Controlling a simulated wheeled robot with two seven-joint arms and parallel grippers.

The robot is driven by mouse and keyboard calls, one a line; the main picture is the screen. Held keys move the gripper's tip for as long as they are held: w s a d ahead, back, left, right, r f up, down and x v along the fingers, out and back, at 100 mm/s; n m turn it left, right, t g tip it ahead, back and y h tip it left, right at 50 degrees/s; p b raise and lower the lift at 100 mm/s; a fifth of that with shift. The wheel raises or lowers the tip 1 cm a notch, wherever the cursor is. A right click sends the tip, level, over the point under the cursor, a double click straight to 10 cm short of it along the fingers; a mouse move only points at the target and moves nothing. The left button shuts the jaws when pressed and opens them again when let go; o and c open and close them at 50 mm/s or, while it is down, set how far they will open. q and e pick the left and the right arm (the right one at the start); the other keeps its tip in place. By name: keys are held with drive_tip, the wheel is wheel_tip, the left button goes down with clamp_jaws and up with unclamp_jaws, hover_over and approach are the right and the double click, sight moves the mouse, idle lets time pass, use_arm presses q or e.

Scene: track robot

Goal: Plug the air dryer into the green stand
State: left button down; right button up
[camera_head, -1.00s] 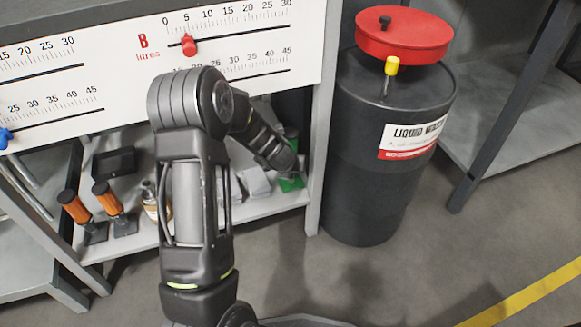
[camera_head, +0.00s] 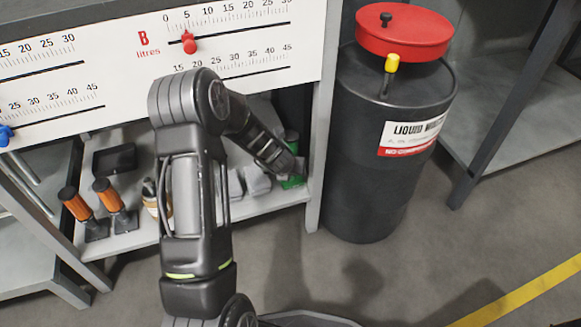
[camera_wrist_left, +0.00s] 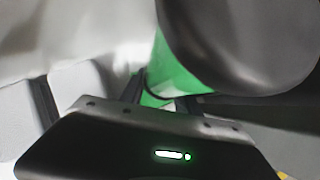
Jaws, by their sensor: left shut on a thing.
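My left arm reaches over the lower shelf, and its gripper (camera_head: 291,169) is at the shelf's right end in the head view, small and partly hidden by the wrist. In the left wrist view the gripper (camera_wrist_left: 160,98) is shut, and a large dark grey rounded body, seemingly the air dryer (camera_wrist_left: 245,40), fills the upper right close to it. The green stand (camera_head: 292,183) shows just below the gripper in the head view. In the left wrist view a green surface (camera_wrist_left: 172,75) lies behind the fingers and the grey body. Contact between dryer and stand cannot be made out. My right gripper is not in view.
Orange-handled tools (camera_head: 75,205), a black box (camera_head: 114,160), a bottle (camera_head: 152,198) and pale grey pieces (camera_head: 256,180) stand on the shelf. A white scale panel (camera_head: 110,55) hangs above. A dark drum (camera_head: 365,185) with a red funnel (camera_head: 405,32) stands right of the shelf.

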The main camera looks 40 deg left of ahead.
use_arm(q)
drive_tip(key=shift+f, duration=0.15)
drive_tip(key=c, duration=0.8)
unclamp_jaws()
drive_tip(key=shift+f, duration=0.1)
drive_tip(key=p+v, duration=0.3)
drive_tip(key=v, duration=0.4)
drive_tip(key=shift+s+r, duration=0.15)
drive_tip(key=shift+r, duration=0.2)
drive_tip(key=shift+d, duration=0.1)
